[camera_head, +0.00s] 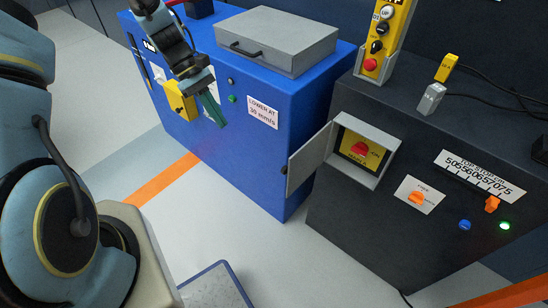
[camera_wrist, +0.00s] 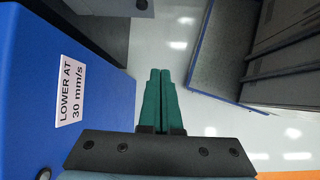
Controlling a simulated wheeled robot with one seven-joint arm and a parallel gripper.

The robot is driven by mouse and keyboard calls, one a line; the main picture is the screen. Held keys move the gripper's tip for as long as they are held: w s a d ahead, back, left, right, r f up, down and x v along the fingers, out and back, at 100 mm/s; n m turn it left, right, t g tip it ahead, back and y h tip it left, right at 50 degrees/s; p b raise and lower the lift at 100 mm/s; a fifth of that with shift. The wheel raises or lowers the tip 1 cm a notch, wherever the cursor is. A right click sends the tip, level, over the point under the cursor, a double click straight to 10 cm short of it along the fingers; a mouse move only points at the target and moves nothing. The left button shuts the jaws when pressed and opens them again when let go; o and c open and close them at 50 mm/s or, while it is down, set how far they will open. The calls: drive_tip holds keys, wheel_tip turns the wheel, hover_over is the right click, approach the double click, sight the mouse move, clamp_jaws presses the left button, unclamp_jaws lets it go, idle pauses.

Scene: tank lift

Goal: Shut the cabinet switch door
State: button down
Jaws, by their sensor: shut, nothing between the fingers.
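The cabinet switch door (camera_head: 309,160) is a grey panel on the dark cabinet (camera_head: 340,215). It stands open, swung out to the left of its grey switch box (camera_head: 378,178). Inside the box a red rotary switch (camera_head: 360,148) sits on a yellow plate. My gripper (camera_head: 215,118) has green fingers and is in front of the blue cabinet, left of the door and apart from it. In the wrist view the fingers (camera_wrist: 160,80) are together and empty. I cannot clearly make out the switch door in the wrist view.
The blue cabinet (camera_head: 285,150) stands close to my gripper, with a "LOWER AT 30 mm/s" label (camera_wrist: 70,93). A grey case (camera_head: 277,40) lies on top. A yellow pendant (camera_head: 385,40) stands on the dark cabinet. An orange knob (camera_head: 416,198) is right of the box.

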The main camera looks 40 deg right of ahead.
drive_tip(key=s+d+f+g+p, duration=0.1)
drive_tip(key=s+d+f+p, duration=0.1)
drive_tip(key=s+d+f, duration=0.2)
drive_tip(key=s+d+f+p, duration=0.2)
drive_tip(key=s+d+f, duration=0.2)
drive_tip(key=s, duration=0.5)
drive_tip(key=shift+d+f+n+g+p, duration=0.2)
drive_tip(key=shift+f+n+g+p, duration=0.2)
drive_tip(key=shift+f, duration=0.5)
drive_tip(key=shift+s+h, duration=0.15)
drive_tip(key=shift+h, duration=0.15)
